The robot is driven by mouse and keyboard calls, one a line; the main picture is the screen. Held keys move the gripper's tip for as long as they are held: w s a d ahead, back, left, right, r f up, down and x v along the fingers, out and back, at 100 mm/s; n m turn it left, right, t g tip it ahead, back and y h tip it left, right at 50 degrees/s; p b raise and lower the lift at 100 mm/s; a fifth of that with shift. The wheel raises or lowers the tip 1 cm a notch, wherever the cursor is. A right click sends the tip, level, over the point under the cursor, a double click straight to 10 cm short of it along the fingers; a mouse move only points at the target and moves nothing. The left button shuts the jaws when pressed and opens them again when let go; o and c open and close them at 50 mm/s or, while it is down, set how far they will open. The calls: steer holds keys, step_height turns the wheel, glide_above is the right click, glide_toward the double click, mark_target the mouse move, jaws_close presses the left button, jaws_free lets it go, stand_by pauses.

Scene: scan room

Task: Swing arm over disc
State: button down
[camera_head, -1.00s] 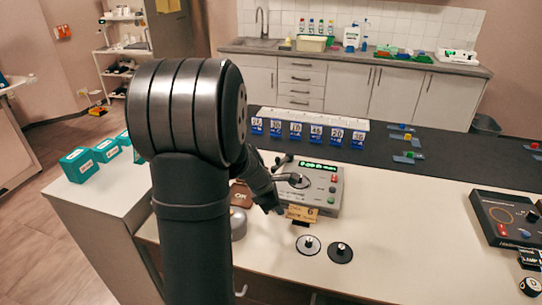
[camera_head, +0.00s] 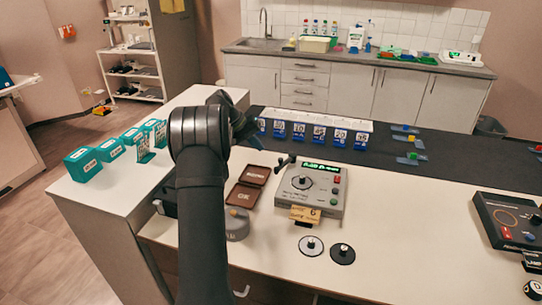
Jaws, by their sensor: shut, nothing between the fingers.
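A grey device (camera_head: 323,201) with a green lit display (camera_head: 322,169) stands on the light table. A round disc (camera_head: 302,183) with a knob or spindle lies on its top. A short black swing arm (camera_head: 286,161) sits at the device's back left corner, pointing off to the side, apart from the disc. My gripper (camera_head: 252,130) is up and left of the device, beyond its back edge, touching neither arm nor disc. Its fingers are dark and small; it looks shut and empty, partly hidden by my wrist.
A yellow tag (camera_head: 305,215) marked 6 leans at the device's front. A white disc (camera_head: 311,246) and a black disc (camera_head: 342,254) lie before it. Brown trays (camera_head: 242,196) and a grey round weight (camera_head: 237,225) are to its left. Blue numbered stands (camera_head: 319,134) line the back.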

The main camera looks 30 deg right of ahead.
steer(key=w+a+r+m, duration=0.1)
steer(key=w+a+m, duration=0.1)
steer(key=w+m, duration=0.3)
steer(key=shift+w+r+m, duration=0.15)
steer(key=shift+w+m, duration=0.25)
steer(key=shift+m, duration=0.6)
glide_toward(286, 160)
step_height(286, 160, down, 4)
steer(key=a, duration=0.1)
steer(key=shift+s+d, duration=0.2)
steer(key=shift+s, duration=0.15)
steer(key=shift+s, duration=0.1)
